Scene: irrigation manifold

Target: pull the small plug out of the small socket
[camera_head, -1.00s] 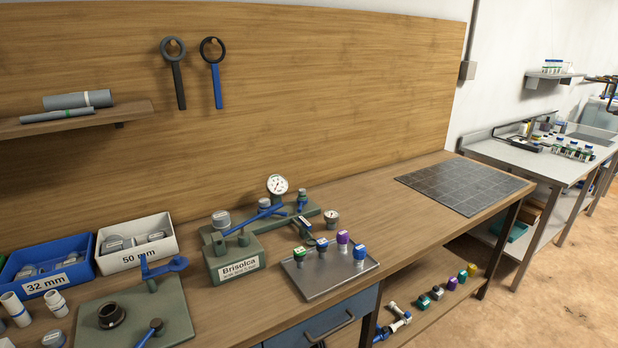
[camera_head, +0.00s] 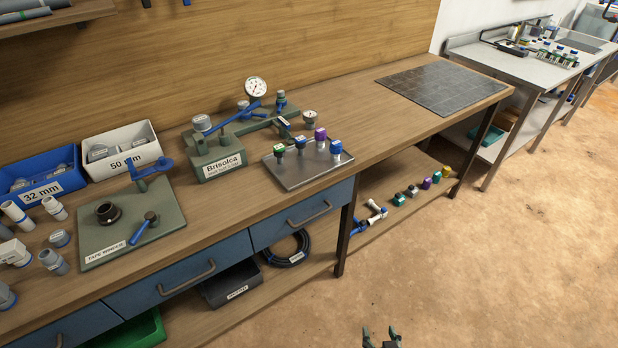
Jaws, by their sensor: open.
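My gripper (camera_head: 380,336) shows at the bottom edge, its two dark fingertips apart and empty. It is over the floor, well away from the bench. I cannot tell which parts are the small plug and small socket. On the bench, a grey-green block (camera_head: 237,166) labelled Brisolca carries a grey capped fitting (camera_head: 202,123), a blue lever (camera_head: 238,115) and a round gauge (camera_head: 256,88). A metal tray (camera_head: 290,178) in front of it holds several upright fittings with coloured tops, among them a purple one (camera_head: 320,134) and a blue one (camera_head: 336,147).
A green board (camera_head: 105,250) with a dark ring (camera_head: 108,213) lies left, near a white 50 mm bin (camera_head: 125,166) and a blue 32 mm bin (camera_head: 60,186). A dark grid mat (camera_head: 440,82) is bare at right. The floor (camera_head: 480,270) before the bench is clear.

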